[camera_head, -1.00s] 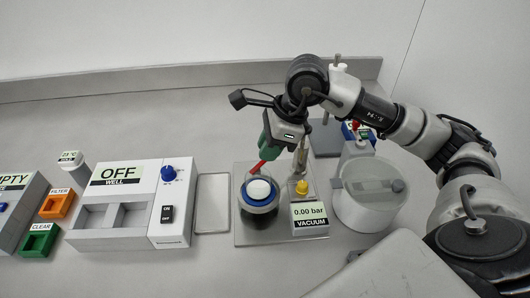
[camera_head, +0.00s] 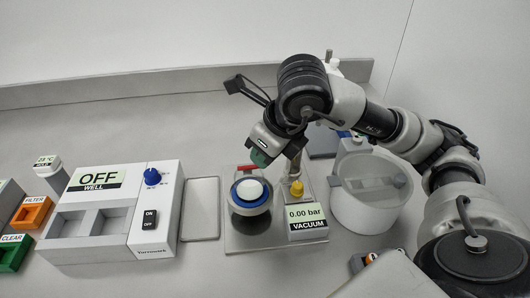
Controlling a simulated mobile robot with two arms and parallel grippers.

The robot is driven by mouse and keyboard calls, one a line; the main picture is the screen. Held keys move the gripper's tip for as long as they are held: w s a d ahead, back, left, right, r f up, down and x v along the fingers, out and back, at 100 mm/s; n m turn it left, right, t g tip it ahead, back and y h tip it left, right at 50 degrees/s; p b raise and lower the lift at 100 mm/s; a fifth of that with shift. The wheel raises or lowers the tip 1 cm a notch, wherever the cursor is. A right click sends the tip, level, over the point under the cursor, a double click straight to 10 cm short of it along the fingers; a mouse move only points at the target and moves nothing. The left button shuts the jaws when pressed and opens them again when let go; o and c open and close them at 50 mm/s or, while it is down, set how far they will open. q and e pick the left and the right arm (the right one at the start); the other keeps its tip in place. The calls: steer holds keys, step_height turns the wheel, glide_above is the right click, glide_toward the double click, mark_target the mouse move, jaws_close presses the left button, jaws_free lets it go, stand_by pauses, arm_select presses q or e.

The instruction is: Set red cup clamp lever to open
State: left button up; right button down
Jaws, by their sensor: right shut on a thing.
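The red cup clamp lever (camera_head: 245,168) shows only as a small red bit at the back of the cup with the blue ring (camera_head: 234,192). The rest of the lever is hidden behind my right gripper. The cup has a white round top and stands on a flat grey plate (camera_head: 262,240). My right gripper (camera_head: 259,158) comes in from the right, is just above and behind the cup, and is shut on the lever; its fingertips are hard to make out. My left gripper is not in view.
A vacuum gauge box (camera_head: 306,222) reading 0.00 bar and a yellow knob (camera_head: 296,189) stand just right of the cup. A white round vessel (camera_head: 368,190) is further right. The OFF well heater (camera_head: 104,212) and a flat tray (camera_head: 200,208) are on the left.

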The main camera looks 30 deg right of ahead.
steer(key=shift+m, duration=0.3)
steer(key=c, duration=1.1)
jaws_free()
steer(key=shift+s, duration=0.1)
steer(key=shift+o, duration=0.2)
